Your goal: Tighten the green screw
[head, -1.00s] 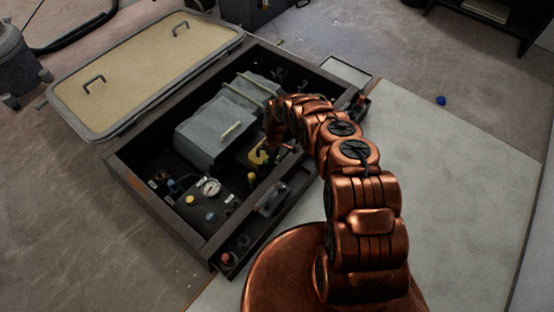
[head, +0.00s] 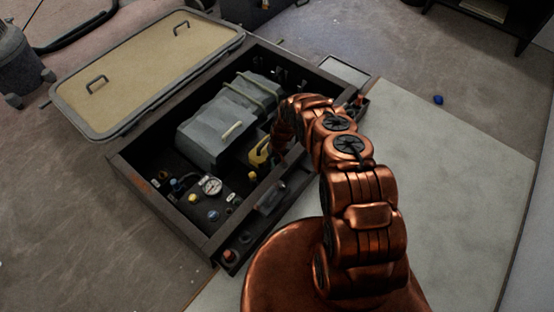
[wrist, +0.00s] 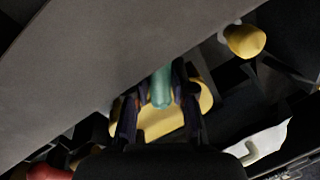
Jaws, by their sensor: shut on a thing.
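The green screw (wrist: 161,88) shows in the wrist view as a teal-green shaft between the two dark fingers of my gripper (wrist: 160,98). The fingers are closed on it. Its lower end and whatever it sits in are hidden or too dark to tell. In the head view my gripper (head: 278,158) reaches down into the open dark box (head: 160,205), beside a yellow part (head: 258,153). The green screw cannot be made out in the head view, where my arm covers that spot. The yellow part (wrist: 165,122) also lies behind the fingers in the wrist view.
A grey engine-like block (head: 215,130) fills the box's middle. A gauge (head: 211,186) and several coloured knobs sit at its near end. A large grey surface (wrist: 70,75) and a yellow knob (wrist: 244,41) are close around my gripper. The beige lid (head: 140,75) lies open.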

